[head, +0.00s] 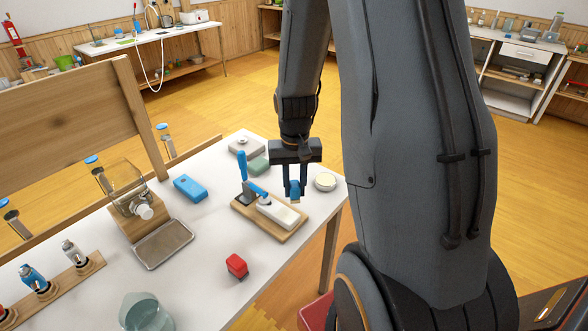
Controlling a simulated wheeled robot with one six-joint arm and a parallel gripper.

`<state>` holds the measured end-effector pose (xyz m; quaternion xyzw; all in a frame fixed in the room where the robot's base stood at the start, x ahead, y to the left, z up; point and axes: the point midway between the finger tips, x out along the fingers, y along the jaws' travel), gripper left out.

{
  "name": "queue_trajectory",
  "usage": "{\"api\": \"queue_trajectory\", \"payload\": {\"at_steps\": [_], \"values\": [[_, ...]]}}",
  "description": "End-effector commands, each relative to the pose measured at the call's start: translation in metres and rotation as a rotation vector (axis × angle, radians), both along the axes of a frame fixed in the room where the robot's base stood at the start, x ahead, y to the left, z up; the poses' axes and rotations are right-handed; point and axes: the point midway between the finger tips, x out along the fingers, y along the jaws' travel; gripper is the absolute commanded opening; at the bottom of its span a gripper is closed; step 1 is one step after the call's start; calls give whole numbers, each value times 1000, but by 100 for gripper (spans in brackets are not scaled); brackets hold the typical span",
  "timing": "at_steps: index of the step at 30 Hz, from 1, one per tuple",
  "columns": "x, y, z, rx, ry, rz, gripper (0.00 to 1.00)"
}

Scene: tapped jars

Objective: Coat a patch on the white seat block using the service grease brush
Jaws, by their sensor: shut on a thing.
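The white seat block (281,214) lies on a wooden board (290,236) near the table's right end. My gripper (295,190) points down just above and behind the block's right end. It is shut on a small blue and tan piece, which looks like the service grease brush (295,186); the fingers partly hide it. I cannot tell whether the brush touches the block. A round tin with a cream-coloured top (325,181) stands just right of the gripper. No patch of grease can be made out on the block.
A blue-handled tool (242,164) stands upright at the board's left, with another blue handle (258,190) beside it. A blue block (189,188), a red block (236,265), a metal tray (163,244) and a tilted jar (128,194) stand left.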

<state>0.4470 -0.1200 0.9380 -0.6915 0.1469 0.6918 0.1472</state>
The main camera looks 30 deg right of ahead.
Motion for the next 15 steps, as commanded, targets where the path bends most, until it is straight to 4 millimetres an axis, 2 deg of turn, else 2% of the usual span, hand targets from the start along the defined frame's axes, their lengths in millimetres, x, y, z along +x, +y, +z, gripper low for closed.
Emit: {"api": "queue_trajectory", "payload": {"at_steps": [1, 9, 15], "values": [[-1, 0, 8, 0, -1, 0, 2], [-1, -1, 32, 0, 0, -1, 2], [0, -1, 39, 0, 0, -2, 2]]}}
